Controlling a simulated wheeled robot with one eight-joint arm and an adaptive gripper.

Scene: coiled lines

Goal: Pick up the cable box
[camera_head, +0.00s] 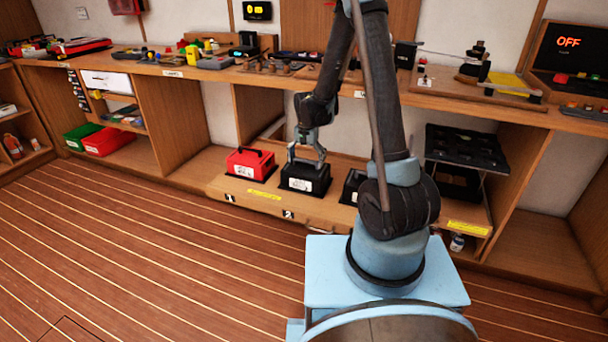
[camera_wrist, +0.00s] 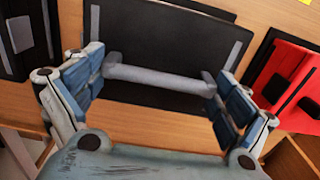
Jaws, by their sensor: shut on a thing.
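A black box (camera_head: 303,182) with a white label and a grey handle stands in the middle of a row of boxes on the low shelf. I take it for the cable box; its label is too small to read. My gripper (camera_head: 307,156) is over it from above. In the wrist view the black box (camera_wrist: 165,35) lies below my gripper (camera_wrist: 160,88). The fingers are at the two ends of its grey handle (camera_wrist: 158,79), shut on it. I cannot tell whether the box is clear of the shelf.
A red box (camera_head: 250,164) stands close on the left, also in the wrist view (camera_wrist: 290,85). Another black box (camera_head: 352,186) stands on the right, partly behind my arm. The workbench (camera_head: 215,76) with many items overhangs the shelf. The wooden floor (camera_head: 150,250) in front is clear.

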